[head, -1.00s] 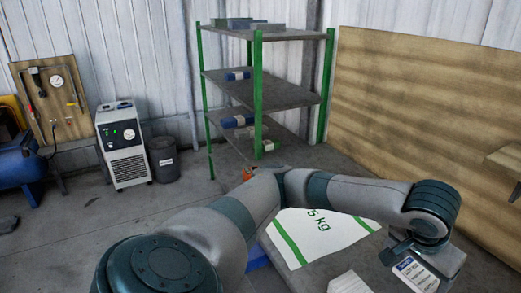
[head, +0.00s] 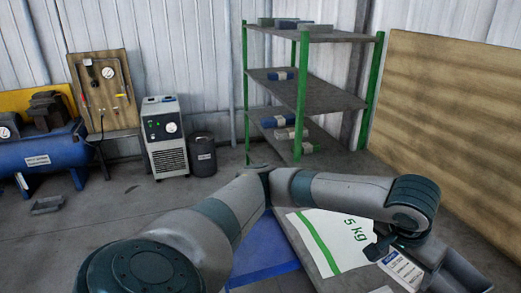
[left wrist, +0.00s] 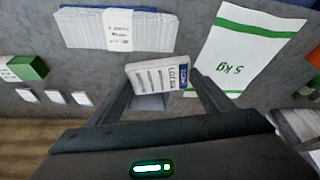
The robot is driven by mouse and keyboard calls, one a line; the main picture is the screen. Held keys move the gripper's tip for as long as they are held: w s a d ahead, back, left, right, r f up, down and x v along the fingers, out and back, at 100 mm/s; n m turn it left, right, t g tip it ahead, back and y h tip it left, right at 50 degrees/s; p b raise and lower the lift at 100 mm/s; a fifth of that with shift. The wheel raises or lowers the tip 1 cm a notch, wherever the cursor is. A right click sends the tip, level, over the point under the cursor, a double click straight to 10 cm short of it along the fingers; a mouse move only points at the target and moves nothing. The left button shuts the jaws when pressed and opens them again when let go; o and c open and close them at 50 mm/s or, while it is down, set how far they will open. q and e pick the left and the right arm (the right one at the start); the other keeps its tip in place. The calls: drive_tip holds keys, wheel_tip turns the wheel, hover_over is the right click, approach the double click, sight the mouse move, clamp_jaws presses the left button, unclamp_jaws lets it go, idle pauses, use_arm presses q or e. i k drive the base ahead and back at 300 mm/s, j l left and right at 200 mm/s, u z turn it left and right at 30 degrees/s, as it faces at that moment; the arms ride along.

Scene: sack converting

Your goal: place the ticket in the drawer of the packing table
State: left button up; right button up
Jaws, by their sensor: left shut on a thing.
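The ticket (head: 402,270) is a small white card with a blue strip and dark print. My left gripper (head: 384,250) is shut on it and holds it over the packing table (head: 312,252). In the left wrist view the ticket (left wrist: 158,77) sits between the two fingers, its printed face showing. The grey table top (left wrist: 190,20) lies below it. I cannot make out the drawer. My right gripper is not in view.
A white 5 kg sack (head: 338,236) with green bands lies on the table. The left wrist view also shows a banded white stack (left wrist: 85,28), a green block (left wrist: 30,68) and small white cards. A blue surface (head: 262,252) lies left of the table. A shelf (head: 325,95) stands behind.

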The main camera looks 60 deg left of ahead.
sight(246, 249)
drive_tip(key=u, duration=1.4)
drive_tip(key=i+j, duration=0.15)
drive_tip(key=i, duration=0.2)
drive_tip(key=i+j, duration=0.2)
drive_tip(key=i, duration=0.15)
drive_tip(key=i+j, duration=0.15)
drive_tip(key=i, duration=0.2)
